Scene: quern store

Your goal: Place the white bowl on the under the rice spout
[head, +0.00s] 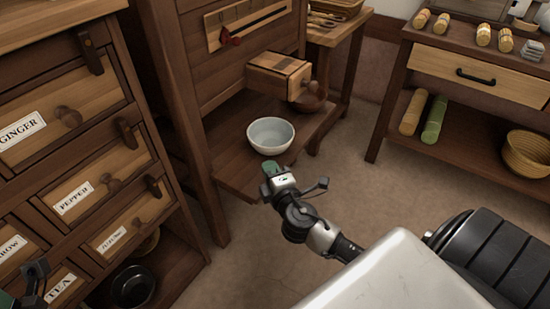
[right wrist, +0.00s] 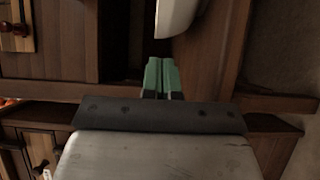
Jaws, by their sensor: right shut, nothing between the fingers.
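The white bowl (head: 270,136) stands upright and looks empty on the low wooden shelf (head: 228,160) of the rice cabinet. A wooden spout box (head: 279,75) juts from the cabinet above and behind the bowl; I cannot tell whether the bowl is directly beneath it. My right gripper (head: 270,168) is shut and empty at the shelf's front edge, just in front of the bowl. In the right wrist view its green fingertips (right wrist: 161,72) are together, close to the bowl's side (right wrist: 176,16), with no grip on it. Only a bit of my left gripper (head: 8,299) shows at the bottom left corner.
A labelled drawer cabinet (head: 85,150) stands on the left, with a dark pot (head: 133,286) below. A brown round pot (head: 311,97) is beside the spout. On the right, a table (head: 480,75) holds rolls, with a basket (head: 527,155) beneath. Floor between is clear.

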